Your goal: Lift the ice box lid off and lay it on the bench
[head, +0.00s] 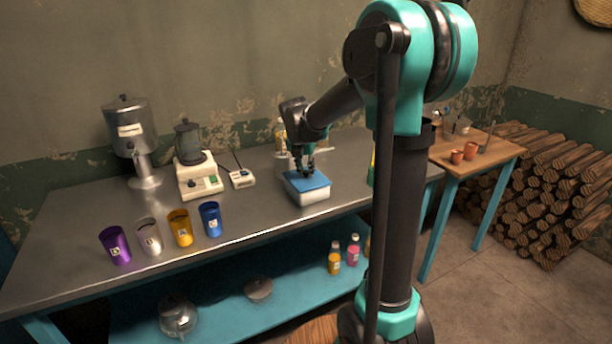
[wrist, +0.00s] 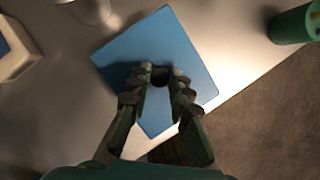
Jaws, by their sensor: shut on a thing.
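The ice box (head: 312,196) is a small white box on the metal bench (head: 262,205), near the bench's front edge. Its blue lid (head: 317,181) sits on top of it and also fills the middle of the wrist view (wrist: 190,62). A dark round knob (wrist: 160,77) stands on the lid. My gripper (head: 304,175) is over the lid, and its fingers (wrist: 160,82) are closed around the knob from both sides. The white box is mostly hidden under the lid in the wrist view.
Purple, white, yellow and blue cups (head: 210,219) stand on the bench to the left. A blender (head: 193,165) and a small scale (head: 242,178) stand behind them. A green cylinder (wrist: 291,25) is right of the box. Bare bench lies between the box and the cups.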

